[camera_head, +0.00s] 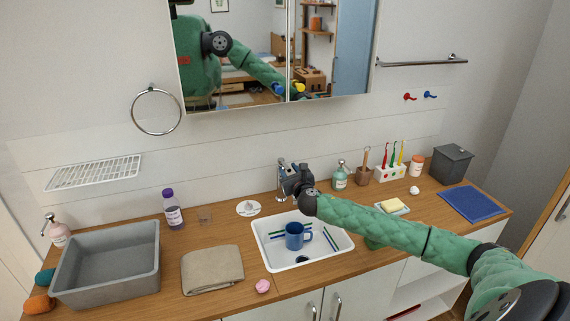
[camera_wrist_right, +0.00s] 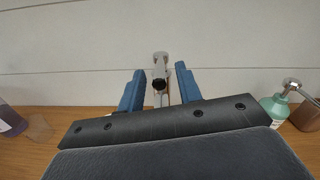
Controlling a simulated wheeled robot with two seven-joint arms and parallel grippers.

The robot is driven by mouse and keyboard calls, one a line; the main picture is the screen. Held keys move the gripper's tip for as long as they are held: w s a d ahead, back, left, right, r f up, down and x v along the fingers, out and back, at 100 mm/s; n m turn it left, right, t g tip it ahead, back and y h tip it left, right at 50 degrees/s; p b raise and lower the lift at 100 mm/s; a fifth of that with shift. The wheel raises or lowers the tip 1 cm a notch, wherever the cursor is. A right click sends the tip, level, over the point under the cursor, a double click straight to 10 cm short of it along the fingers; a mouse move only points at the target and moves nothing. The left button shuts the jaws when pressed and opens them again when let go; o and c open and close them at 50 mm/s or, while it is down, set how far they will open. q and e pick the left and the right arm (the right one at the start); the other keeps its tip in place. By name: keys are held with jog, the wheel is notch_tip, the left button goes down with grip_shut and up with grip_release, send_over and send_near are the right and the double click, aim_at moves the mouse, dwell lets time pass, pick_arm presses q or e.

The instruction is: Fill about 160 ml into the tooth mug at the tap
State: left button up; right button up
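The blue mug (camera_head: 294,236) stands upright in the white sink (camera_head: 342,243), with its handle to the right. I cannot see inside well enough to tell whether it holds water. The chrome tap (camera_head: 282,178) is at the back edge of the sink; no water stream shows. My right gripper (camera_head: 290,182) is at the tap, partly hidden by its own wrist. In the right wrist view its two blue fingers (camera_wrist_right: 160,88) are apart, with the tap (camera_wrist_right: 160,62) showing in the gap between them and space on both sides. My left gripper is not in view.
A grey basin (camera_head: 108,268), a folded beige cloth (camera_head: 212,269) and a purple-capped bottle (camera_head: 172,212) are left of the sink. A soap dispenser (camera_head: 340,176) and toothbrush holder (camera_head: 391,172) stand behind my right arm. A mirror cabinet (camera_head: 235,99) hangs above.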

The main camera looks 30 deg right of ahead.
aim_at(282, 160)
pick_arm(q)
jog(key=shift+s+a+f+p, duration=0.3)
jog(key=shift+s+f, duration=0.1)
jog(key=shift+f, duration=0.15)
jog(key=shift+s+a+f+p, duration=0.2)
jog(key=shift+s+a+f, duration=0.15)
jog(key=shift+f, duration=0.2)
pick_arm(e)
jog(key=shift+x, duration=1.85)
grip_shut()
